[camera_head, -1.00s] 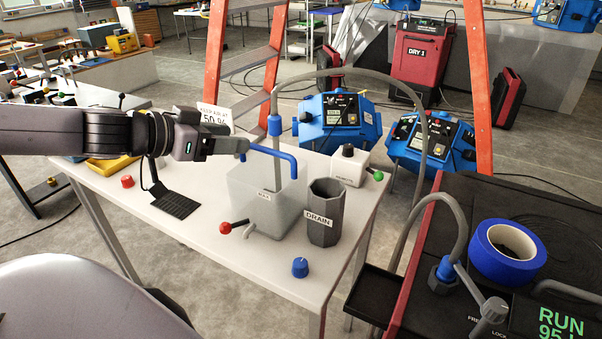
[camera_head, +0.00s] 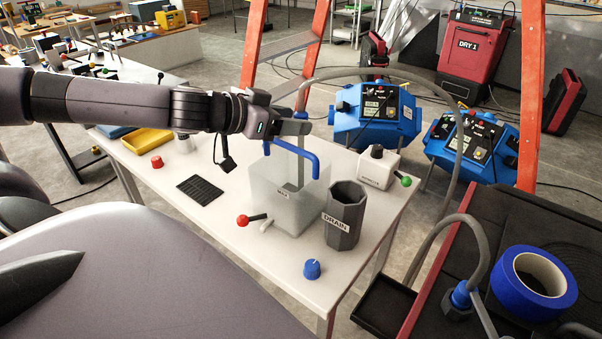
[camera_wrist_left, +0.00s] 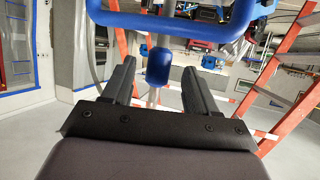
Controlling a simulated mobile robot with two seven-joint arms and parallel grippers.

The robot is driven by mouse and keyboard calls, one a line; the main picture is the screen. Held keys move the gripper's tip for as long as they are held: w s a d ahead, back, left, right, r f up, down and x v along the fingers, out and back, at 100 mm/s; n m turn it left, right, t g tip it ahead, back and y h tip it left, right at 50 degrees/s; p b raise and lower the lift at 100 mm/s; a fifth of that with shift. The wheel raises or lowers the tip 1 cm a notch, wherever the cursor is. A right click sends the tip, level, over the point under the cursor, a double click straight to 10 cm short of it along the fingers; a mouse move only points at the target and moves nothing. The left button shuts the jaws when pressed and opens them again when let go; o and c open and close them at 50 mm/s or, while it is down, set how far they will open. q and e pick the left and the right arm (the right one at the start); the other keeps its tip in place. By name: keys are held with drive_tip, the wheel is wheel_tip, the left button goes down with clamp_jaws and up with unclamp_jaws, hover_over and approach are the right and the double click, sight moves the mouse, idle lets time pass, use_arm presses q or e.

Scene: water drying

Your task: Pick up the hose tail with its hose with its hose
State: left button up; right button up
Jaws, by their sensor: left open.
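The grey hose (camera_head: 400,73) arches over from the right and comes down into the translucent tank (camera_head: 270,198). Near its end it carries a blue collar (camera_head: 302,99), and the grey tail below runs down inside the tank. My left gripper (camera_head: 300,127) is open at the hose tail, just above the tank, and partly covers it. In the left wrist view the blue collar (camera_wrist_left: 158,66) shows between the spread fingertips; I cannot tell whether they touch it. The tank's blue handle (camera_head: 305,150) is just below the gripper. My right gripper is out of view.
A grey DRAIN cup (camera_head: 345,222), a blue knob (camera_head: 312,269) and a white box (camera_head: 380,168) stand close to the tank on the white table (camera_head: 215,225). A red-ended valve lever (camera_head: 243,220) sticks out left. An orange ladder (camera_head: 318,40) rises behind.

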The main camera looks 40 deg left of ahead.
use_arm(q)
drive_tip(key=shift+p+x, duration=0.5)
drive_tip(key=shift+x, duration=0.4)
drive_tip(key=shift+w+d+f, duration=0.2)
drive_tip(key=shift+w, duration=0.35)
drive_tip(key=shift+c, duration=0.3)
clamp_jaws()
drive_tip(key=shift+r, duration=0.1)
